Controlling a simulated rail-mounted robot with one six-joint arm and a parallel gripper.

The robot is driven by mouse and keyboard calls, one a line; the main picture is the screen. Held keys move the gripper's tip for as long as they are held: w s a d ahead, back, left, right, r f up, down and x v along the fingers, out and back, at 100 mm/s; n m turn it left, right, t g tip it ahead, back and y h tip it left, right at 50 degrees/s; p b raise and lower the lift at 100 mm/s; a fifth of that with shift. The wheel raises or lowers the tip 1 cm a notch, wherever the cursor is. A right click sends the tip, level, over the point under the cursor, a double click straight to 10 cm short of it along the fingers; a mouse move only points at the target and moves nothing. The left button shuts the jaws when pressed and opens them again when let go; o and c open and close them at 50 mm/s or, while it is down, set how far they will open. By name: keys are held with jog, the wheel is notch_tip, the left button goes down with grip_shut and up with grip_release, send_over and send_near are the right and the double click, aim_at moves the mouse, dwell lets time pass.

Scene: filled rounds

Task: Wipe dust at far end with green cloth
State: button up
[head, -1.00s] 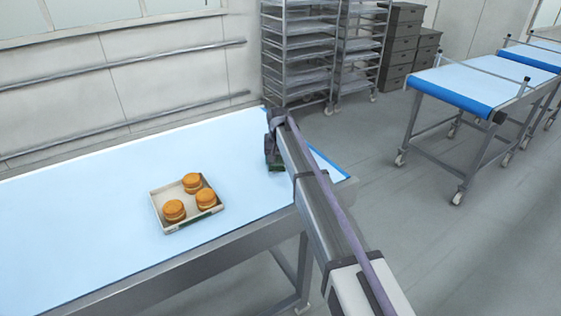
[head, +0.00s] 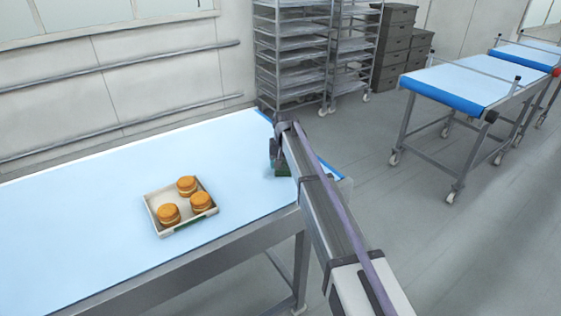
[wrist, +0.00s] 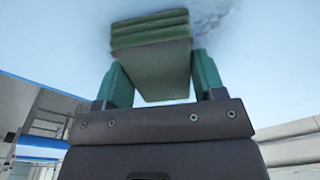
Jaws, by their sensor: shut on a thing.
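The green cloth (wrist: 150,52) is a folded pad held between the two green fingers of my gripper (wrist: 161,76) in the wrist view. Its layered edge is against or just above the pale blue table top; I cannot tell which. A grey, speckled dust patch (wrist: 208,18) lies right by the cloth at the top of the wrist view. In the head view my gripper (head: 279,160) is low over the far end of the blue-topped table (head: 90,210). My arm hides part of that end.
A shallow tray (head: 157,218) with three filled rounds (head: 187,186) stands on the table left of my gripper. Rack trolleys (head: 292,55) stand beyond the table. Another blue-topped table (head: 450,82) is at the right. The table's left part is clear.

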jog(key=shift+s+d+f, duration=0.1)
jog(key=shift+s+d, duration=0.55)
jog(key=shift+s, duration=0.3)
jog(key=shift+s+d, duration=0.6)
jog(key=shift+s, duration=0.35)
jog(key=shift+s+d, duration=0.8)
jog(key=shift+s, duration=0.25)
notch_tip(320, 180, up, 6)
jog(key=p, duration=0.6)
notch_tip(320, 180, up, 3)
jog(key=p, duration=0.3)
